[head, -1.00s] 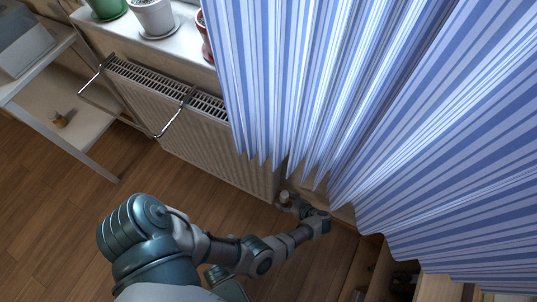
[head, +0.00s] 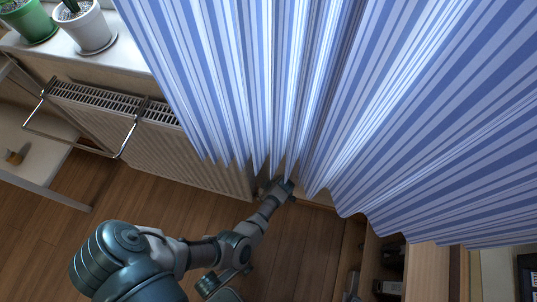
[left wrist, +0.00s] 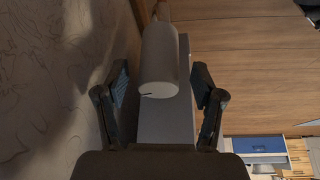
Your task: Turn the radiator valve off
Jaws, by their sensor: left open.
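The white radiator (head: 185,165) stands under the windowsill, its right part covered by the curtain. The valve head (left wrist: 159,60) is a pale, rounded cylinder with a small dark mark, seen close in the left wrist view. It lies between the two fingers of my left gripper (left wrist: 161,85). The fingers are open, one on each side, with gaps showing; I see no contact. In the head view my left gripper (head: 272,186) is low at the radiator's right end, just under the curtain hem, and the valve is not clearly visible there. My right gripper is not in view.
A blue-and-white striped curtain (head: 330,90) hangs close above my left forearm. A metal rail (head: 127,140) sticks out from the radiator. Potted plants (head: 90,28) stand on the sill. An open wooden cabinet (head: 425,270) is at lower right. Wooden floor (head: 60,230) is clear at left.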

